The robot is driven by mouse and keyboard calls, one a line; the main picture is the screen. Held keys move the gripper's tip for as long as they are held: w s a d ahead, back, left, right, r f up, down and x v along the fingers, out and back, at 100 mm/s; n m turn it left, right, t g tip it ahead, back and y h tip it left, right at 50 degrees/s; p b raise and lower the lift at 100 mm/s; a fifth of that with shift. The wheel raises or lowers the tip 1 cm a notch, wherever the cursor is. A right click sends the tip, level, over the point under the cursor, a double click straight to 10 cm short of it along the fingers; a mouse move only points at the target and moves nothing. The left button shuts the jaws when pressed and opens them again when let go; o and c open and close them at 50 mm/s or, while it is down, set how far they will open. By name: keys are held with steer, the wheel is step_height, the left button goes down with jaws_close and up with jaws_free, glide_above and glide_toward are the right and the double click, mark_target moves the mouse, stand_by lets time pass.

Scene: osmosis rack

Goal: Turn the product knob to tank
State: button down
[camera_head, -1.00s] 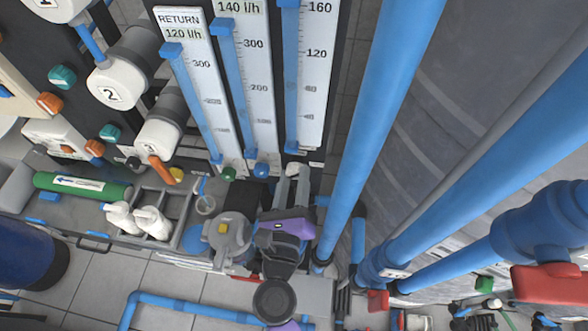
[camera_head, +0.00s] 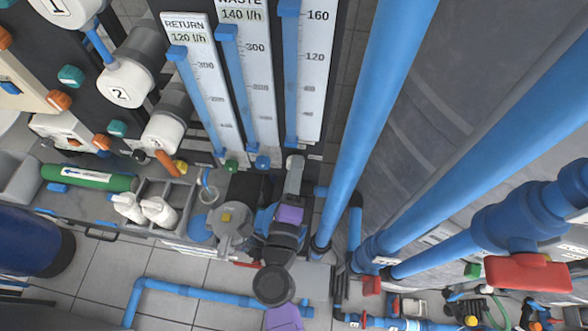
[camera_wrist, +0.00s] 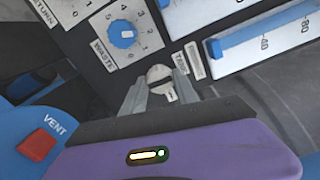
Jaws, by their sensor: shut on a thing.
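The product knob (camera_wrist: 158,73) is a small pale knob on the dark panel, below the blue waste knob (camera_wrist: 122,34) in the wrist view. A small white label reading "TANK" (camera_wrist: 180,63) is just right of it. My gripper (camera_wrist: 162,86) has one grey finger on each side of the product knob and is shut on it. In the head view my gripper (camera_head: 294,168) is at the foot of the right-hand flow meter. Its fingers overlap there, and the product knob is hidden or too small to make out.
A blue flow meter (camera_wrist: 262,42) is close to the right of the knob. A thick vertical blue pipe (camera_head: 378,110) stands right of my arm. Green and blue knobs (camera_head: 263,162) sit left of my gripper. A red VENT button (camera_wrist: 38,144) is at lower left.

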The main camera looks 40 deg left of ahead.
steer(key=shift+n, duration=0.3)
steer(key=c, duration=0.9)
jaws_free()
steer(key=shift+c, duration=0.2)
steer(key=shift+s, duration=0.1)
steer(key=b+v, duration=0.1)
steer(key=v, duration=0.6)
steer(key=shift+s+d, duration=0.2)
steer(key=shift+s, duration=0.1)
